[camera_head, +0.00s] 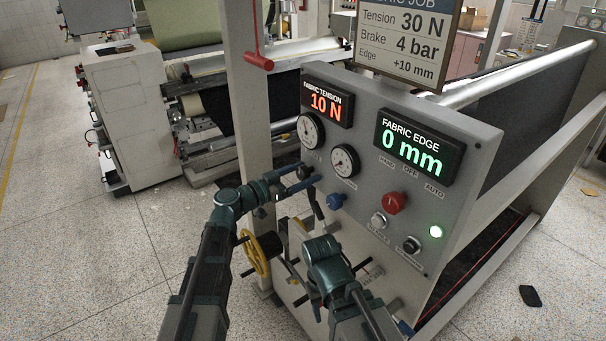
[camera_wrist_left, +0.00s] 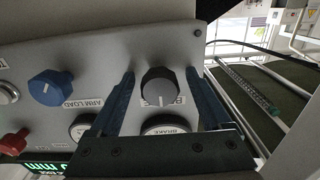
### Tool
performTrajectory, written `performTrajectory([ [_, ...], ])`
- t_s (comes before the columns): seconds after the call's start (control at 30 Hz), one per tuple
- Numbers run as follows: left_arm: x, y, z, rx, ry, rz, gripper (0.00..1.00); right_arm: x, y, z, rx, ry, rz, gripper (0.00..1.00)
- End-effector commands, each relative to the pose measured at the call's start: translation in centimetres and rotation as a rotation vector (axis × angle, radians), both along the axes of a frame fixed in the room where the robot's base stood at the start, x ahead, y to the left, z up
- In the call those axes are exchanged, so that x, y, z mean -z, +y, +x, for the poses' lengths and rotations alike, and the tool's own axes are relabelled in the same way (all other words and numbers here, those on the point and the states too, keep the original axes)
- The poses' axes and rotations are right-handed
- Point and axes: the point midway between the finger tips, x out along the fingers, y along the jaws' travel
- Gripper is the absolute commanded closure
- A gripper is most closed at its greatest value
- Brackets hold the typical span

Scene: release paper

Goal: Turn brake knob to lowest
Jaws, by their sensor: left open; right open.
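The brake knob (camera_wrist_left: 158,88) is a dark round knob with a grey face and a pale pointer line, beside the brake gauge (camera_wrist_left: 168,126). In the left wrist view it sits between the two fingers of my left gripper (camera_wrist_left: 160,72). The fingers are open, one on each side, with a visible gap from the knob. In the head view my left gripper (camera_head: 301,181) is at the panel's left edge and partly covers the knob (camera_head: 304,172). My right gripper (camera_head: 312,290) is low in front of the panel, away from the knobs; its fingertips are hard to make out.
The grey panel (camera_head: 470,170) carries a blue arm load knob (camera_head: 336,201), a red selector (camera_head: 391,203), gauges and displays reading 10 N and 0 mm. A sign (camera_head: 408,40) reads Brake 4 bar. A yellow handwheel (camera_head: 255,253) is near my left arm.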

Motion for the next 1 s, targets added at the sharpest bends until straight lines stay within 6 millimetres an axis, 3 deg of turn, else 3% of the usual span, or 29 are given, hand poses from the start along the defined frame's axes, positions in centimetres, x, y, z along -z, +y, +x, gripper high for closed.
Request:
performTrajectory([
  [0.17,0.00,0.00,-0.01,0.000,0.000,0.000,0.20,0.00,0.00,0.00,0.000,0.000,0.000,0.50],
  [0.6,0.00,0.03,-0.03,0.000,0.000,0.000,0.99,0.00,0.00,0.00,0.000,0.000,0.000,0.50],
  [1.0,0.00,0.00,-0.05,0.001,0.069,-0.050,1.00,0.00,0.00,0.00,0.000,0.000,0.000,0.50],
])
